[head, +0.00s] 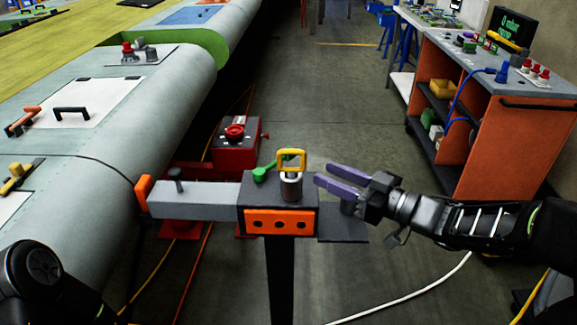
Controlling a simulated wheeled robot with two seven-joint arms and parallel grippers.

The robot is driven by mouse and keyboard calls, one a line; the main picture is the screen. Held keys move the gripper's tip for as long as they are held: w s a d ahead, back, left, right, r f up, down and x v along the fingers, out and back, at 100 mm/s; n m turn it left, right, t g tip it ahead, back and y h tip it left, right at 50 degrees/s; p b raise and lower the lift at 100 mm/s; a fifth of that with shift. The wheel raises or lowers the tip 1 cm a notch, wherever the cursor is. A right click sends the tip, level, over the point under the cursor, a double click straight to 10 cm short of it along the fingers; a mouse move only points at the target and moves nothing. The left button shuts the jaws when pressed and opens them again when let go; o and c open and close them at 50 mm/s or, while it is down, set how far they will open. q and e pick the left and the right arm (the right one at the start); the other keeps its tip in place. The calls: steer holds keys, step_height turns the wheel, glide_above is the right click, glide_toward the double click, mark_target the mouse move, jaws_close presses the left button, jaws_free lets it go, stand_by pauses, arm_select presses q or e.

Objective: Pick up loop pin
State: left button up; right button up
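The loop pin has a yellow loop handle (291,156) and stands upright in a metal collar (291,185) on top of the dark jig block (250,188). My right gripper (317,174) comes in from the right. Its two purple fingers are apart, and they point left toward the pin, just to the right of the collar. Nothing shows between them. The pin's lower part is hidden in the collar. My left arm (40,270) shows only as a dark joint at the bottom left corner; its gripper is out of view.
A green lever (264,172) sits beside the collar. A grey bar (195,200) with an orange end extends left from the block. A red unit (235,150) stands behind. The large grey wing (90,150) fills the left. An orange cart (500,130) stands at the right. Cables cross the floor.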

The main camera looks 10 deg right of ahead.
mark_target(303, 158)
steer(key=shift+x, duration=1.4)
steer(key=x, duration=0.2)
steer(key=p+x, duration=0.1)
steer(key=x, duration=0.2)
steer(key=shift+w+d, duration=0.2)
steer(key=shift+w, duration=0.05)
steer(key=shift+r, duration=0.1)
steer(key=shift+c, duration=0.2)
jaws_close()
